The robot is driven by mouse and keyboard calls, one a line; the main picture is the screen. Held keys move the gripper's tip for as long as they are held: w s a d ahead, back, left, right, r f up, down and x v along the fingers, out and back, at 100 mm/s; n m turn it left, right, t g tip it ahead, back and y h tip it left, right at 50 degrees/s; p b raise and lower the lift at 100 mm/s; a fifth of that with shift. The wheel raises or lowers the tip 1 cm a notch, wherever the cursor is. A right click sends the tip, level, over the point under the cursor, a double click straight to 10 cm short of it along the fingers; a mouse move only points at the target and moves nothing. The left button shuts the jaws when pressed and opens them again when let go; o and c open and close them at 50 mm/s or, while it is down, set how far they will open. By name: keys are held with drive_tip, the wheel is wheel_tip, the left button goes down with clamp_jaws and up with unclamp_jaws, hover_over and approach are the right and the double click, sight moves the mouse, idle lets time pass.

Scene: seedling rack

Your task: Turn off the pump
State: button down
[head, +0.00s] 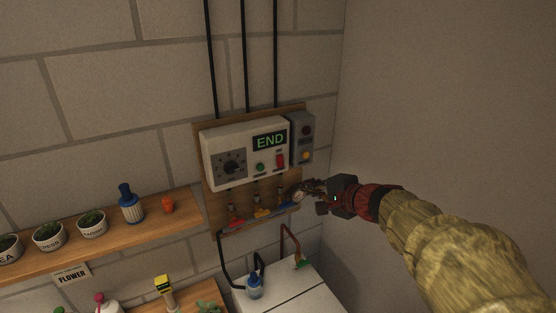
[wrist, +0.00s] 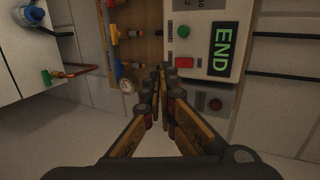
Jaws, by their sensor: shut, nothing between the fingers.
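A white control box (head: 216,140) hangs on a wooden board. I cannot tell the rocker's position. A grey box (head: 294,126) beside it has a dark red button (head: 306,130) and a bright amber lamp (head: 305,156). My gripper (head: 306,187) is shut and empty, below the grey box. In the wrist view, its fingertips (wrist: 161,72) appear beside the red rocker (wrist: 184,62), apart from it; the amber lamp is hidden.
Pipes with red (head: 236,223), yellow (head: 263,213) and blue handles and a round gauge (wrist: 127,87) sit below the box, close to my gripper. A shelf (head: 150,229) with pots and a blue bottle (head: 130,205) is at left. A white cabinet (head: 290,290) stands below. A bare wall is right.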

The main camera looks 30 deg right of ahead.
sight(282, 164)
drive_tip(key=r, duration=0.1)
drive_tip(key=w+d+r, duration=0.1)
drive_tip(key=r+t, duration=0.1)
drive_tip(key=shift+w+d+m+h, duration=0.25)
drive_tip(key=shift+d+m+h, duration=0.15)
drive_tip(key=p+x, duration=0.1)
drive_tip(key=x, duration=1.3)
drive_tip(key=shift+p, duration=0.35)
drive_tip(key=shift+f+b, duration=0.1)
drive_tip(key=shift+b, duration=0.3)
drive_tip(key=b, duration=0.3)
drive_tip(key=shift+w+f+t, duration=0.2)
drive_tip(key=shift+f+t, duration=0.1)
